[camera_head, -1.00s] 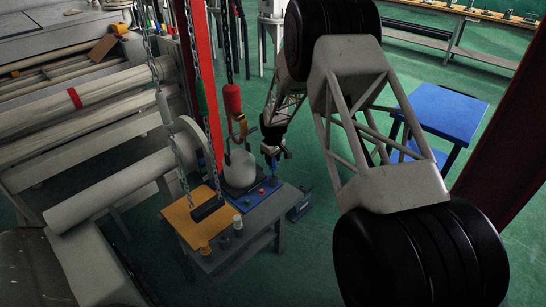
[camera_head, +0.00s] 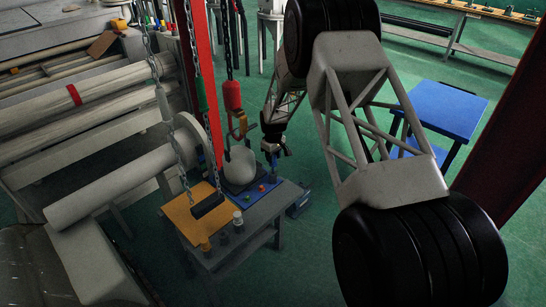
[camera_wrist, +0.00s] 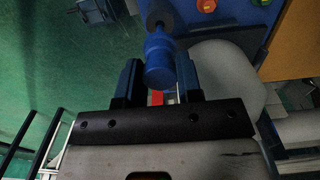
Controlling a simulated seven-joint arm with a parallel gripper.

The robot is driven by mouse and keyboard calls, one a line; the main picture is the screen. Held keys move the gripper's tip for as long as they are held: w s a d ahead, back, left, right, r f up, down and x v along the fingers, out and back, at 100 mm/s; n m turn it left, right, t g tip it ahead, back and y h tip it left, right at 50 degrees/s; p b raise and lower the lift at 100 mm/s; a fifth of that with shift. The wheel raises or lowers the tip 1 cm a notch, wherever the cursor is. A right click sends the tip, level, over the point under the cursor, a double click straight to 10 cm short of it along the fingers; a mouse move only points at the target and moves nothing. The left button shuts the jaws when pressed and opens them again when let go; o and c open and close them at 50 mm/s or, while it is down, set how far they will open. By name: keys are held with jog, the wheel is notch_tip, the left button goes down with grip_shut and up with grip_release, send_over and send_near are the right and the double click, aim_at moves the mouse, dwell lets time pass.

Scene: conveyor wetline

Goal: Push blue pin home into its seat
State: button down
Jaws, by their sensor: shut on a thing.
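The blue pin (camera_wrist: 158,62) stands between the two fingers of my gripper (camera_wrist: 159,72) in the wrist view, its thick rounded end towards the camera. My gripper is shut on it. The pin's far end meets a dark grey round piece (camera_wrist: 160,17) at the blue board's (camera_wrist: 230,28) edge. I cannot tell how deep the pin sits in it. In the head view my gripper (camera_head: 274,154) is over the right back part of the blue board (camera_head: 245,199), pointing down. The pin is too small there to make out clearly.
A pale rounded block (camera_head: 240,168) stands close beside my gripper, below a hanging hook (camera_head: 238,128). Chains (camera_head: 160,90) hang left of it. Grey bench (camera_head: 235,240) holds small pegs.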

jog(key=shift+f, duration=2.5)
dwell(0.7)
jog(key=c, duration=0.7)
grip_release()
jog(key=shift+r, duration=3.9)
